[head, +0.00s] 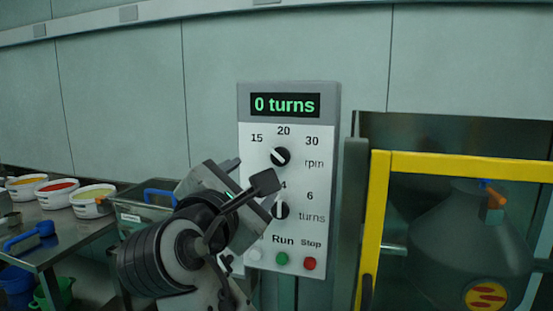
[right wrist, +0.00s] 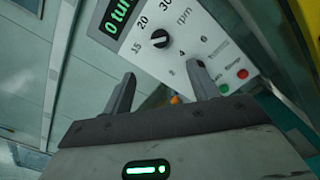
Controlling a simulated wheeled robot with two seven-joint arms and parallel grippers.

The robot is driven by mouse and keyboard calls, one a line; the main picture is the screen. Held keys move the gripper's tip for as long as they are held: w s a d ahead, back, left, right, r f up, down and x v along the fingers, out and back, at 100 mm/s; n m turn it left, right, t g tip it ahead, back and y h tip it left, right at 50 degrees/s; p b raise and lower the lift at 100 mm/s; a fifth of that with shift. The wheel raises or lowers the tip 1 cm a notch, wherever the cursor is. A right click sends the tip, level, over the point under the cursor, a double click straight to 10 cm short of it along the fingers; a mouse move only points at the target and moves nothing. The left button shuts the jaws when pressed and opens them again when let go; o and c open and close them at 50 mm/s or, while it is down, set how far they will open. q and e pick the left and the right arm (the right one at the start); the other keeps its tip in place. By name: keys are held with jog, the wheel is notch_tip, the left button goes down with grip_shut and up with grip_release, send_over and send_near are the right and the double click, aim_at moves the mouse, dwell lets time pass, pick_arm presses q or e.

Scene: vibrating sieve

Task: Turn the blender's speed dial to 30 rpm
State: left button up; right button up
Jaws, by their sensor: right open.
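The speed dial (head: 281,156), a black knob with a white mark, sits on the control panel (head: 325,190) under the labels 15, 20 and 30 rpm. Its mark points up-left toward 15. It also shows in the right wrist view (right wrist: 160,38), ahead of the fingers. The display (head: 285,105) reads "0 turns". My right gripper (head: 248,173) is open and empty, in front of the panel, left of and below the speed dial, apart from it. In the right wrist view its two fingers (right wrist: 162,88) stand wide apart. My left gripper is not in view.
The turns dial (head: 281,210) is just below, partly hidden by my gripper. Green Run (head: 281,258) and red Stop (head: 309,263) buttons lie lower. A yellow guard frame (head: 378,220) encloses the blender (head: 470,240) at right. A table (head: 75,235) with tubs stands at left.

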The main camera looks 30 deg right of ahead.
aim_at(279, 158)
jog(key=p+x, duration=0.2)
jog(key=x, duration=1.3)
jog(key=c, duration=1)
